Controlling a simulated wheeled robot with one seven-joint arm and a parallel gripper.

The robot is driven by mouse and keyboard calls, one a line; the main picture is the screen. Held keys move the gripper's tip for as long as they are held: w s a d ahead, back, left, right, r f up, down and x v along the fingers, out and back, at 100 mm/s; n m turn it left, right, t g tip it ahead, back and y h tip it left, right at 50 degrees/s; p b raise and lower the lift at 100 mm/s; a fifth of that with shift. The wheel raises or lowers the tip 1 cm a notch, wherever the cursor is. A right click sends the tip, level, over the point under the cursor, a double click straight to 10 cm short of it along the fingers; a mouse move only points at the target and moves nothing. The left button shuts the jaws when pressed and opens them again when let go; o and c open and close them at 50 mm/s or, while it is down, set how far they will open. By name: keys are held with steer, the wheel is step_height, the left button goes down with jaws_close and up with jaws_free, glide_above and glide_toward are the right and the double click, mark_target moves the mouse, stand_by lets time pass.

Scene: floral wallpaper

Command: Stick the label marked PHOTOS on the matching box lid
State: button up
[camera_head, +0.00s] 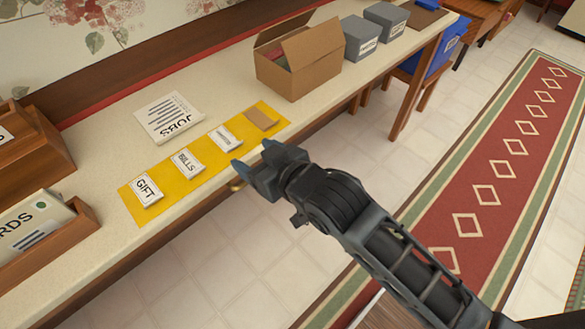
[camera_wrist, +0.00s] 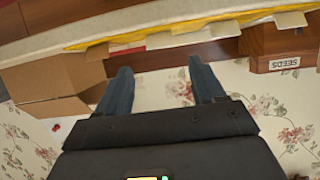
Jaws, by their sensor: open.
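A yellow mat (camera_head: 170,198) on the counter bears a row of labels: GIFT (camera_head: 147,190), BILLS (camera_head: 187,163), a white label (camera_head: 226,138) with print too small to read surely, and a brown piece (camera_head: 262,119) with no legible print. I cannot tell which is marked PHOTOS. Two grey boxes (camera_head: 360,42) (camera_head: 386,20) with lids and small white labels stand at the back; their words are not clearly legible. My gripper (camera_head: 253,156) is open and empty near the counter's front edge, beside the mat; its fingers also show in the wrist view (camera_wrist: 160,78).
An open cardboard box (camera_head: 302,68) stands between the mat and the grey boxes. Wooden organizers (camera_head: 40,150) fill the left end. A blue chair (camera_head: 430,58) stands by the counter's far end. The patterned rug is clear.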

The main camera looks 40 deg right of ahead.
steer(key=s, duration=1.9)
steer(key=s+r+t, duration=0.1)
steer(key=s+r, duration=0.6)
steer(key=s, duration=0.6)
steer(key=shift+s+r, duration=0.15)
steer(key=shift+s, duration=0.05)
